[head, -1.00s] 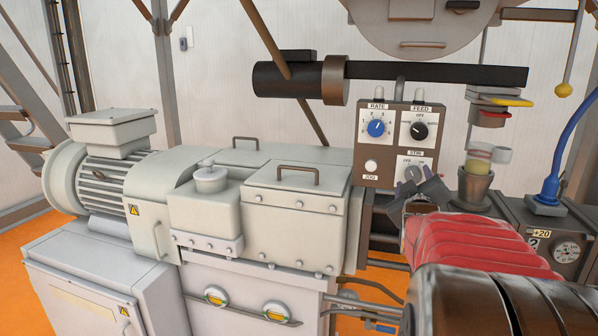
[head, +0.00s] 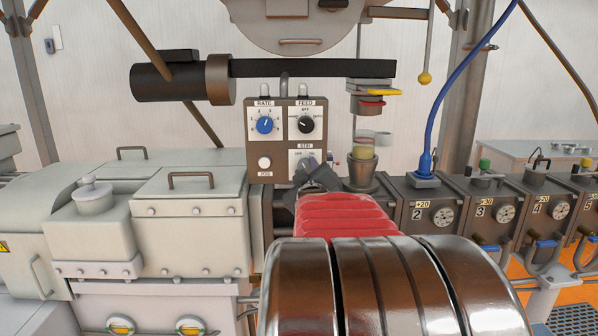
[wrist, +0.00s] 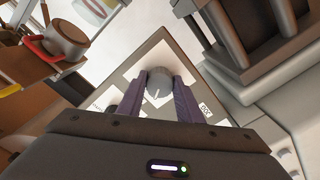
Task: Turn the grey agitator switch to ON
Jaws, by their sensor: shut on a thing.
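The grey agitator switch (head: 304,163) is the knob under the STIR label, at the lower right of the brown control panel (head: 252,150). In the wrist view the round grey knob (wrist: 158,80) has a pale pointer line and sits between the two purple-grey fingers. My gripper (head: 314,170) is at the knob in the head view, and in the wrist view my gripper (wrist: 158,88) is shut on its sides. The fingers hide part of the switch plate. OFF and ON marks are too small or covered to tell the exact setting.
A blue RATE knob (head: 265,125), a black FEED knob (head: 305,124) and a white JOG button (head: 265,162) are close by on the panel. A feed cup (head: 361,172) stands just right of my gripper. Numbered barrel blocks (head: 430,205) run to the right.

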